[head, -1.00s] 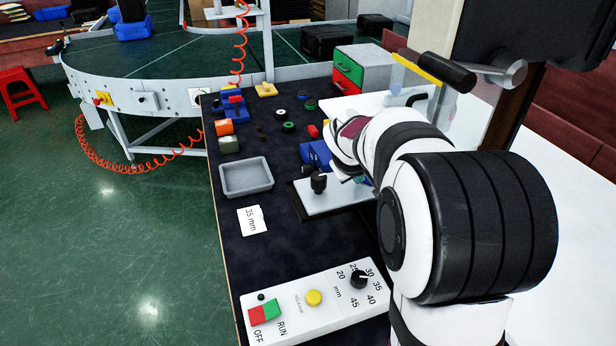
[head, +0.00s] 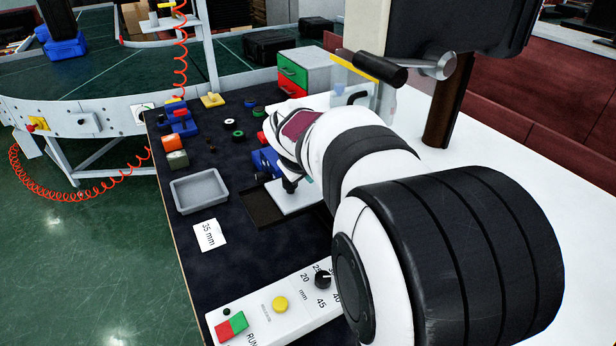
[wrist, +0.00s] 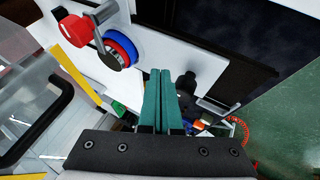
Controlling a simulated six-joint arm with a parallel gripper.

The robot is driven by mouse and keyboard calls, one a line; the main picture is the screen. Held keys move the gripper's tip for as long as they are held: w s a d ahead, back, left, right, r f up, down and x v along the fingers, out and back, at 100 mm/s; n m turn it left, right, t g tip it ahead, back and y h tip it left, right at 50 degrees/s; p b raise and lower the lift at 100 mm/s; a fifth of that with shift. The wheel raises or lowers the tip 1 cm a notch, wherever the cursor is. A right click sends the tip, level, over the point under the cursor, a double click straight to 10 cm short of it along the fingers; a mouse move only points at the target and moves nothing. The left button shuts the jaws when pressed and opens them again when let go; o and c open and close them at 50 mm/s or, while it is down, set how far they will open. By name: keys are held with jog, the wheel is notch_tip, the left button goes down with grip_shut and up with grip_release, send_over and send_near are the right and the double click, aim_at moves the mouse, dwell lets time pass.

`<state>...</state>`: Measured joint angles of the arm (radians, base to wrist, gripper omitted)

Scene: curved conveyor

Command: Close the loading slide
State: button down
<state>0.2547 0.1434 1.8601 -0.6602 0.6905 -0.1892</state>
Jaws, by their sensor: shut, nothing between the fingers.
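The loading slide is a white plate (head: 291,199) with a black knob (head: 289,186), on a dark track (head: 259,207) in the head view. A stretch of bare track shows to the left of the plate; the plate's right part is hidden behind my arm. In the wrist view the white plate (wrist: 200,66) and the black knob (wrist: 187,84) lie just right of my gripper (wrist: 158,74). Its two teal fingers are together with nothing between them, close beside the knob. I cannot tell whether they touch it.
A control panel (head: 262,318) with buttons and a dial stands in front. A grey tray (head: 200,190) and a "35 mm" card (head: 209,235) lie left of the track. A clear guard with a black handle (wrist: 42,125) and a red-knobbed lever (wrist: 76,31) are at left in the wrist view.

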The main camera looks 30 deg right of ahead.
jog(key=v, duration=0.5)
jog(key=w+d+f+m, duration=0.1)
jog(key=w+d+f, duration=0.1)
jog(key=w+d+f+m+g+h, duration=0.1)
jog(key=w+d+f+m, duration=0.1)
jog(key=f, duration=0.1)
jog(key=w+d+f+m+g, duration=0.1)
jog(key=w+d+f, duration=0.1)
jog(key=w, duration=0.1)
jog(key=shift+w+f+m+h, duration=0.1)
jog(key=shift+f+m+h, duration=0.2)
jog(key=shift+h, duration=0.1)
jog(key=shift+d, duration=1.7)
jog(key=shift+r, duration=0.1)
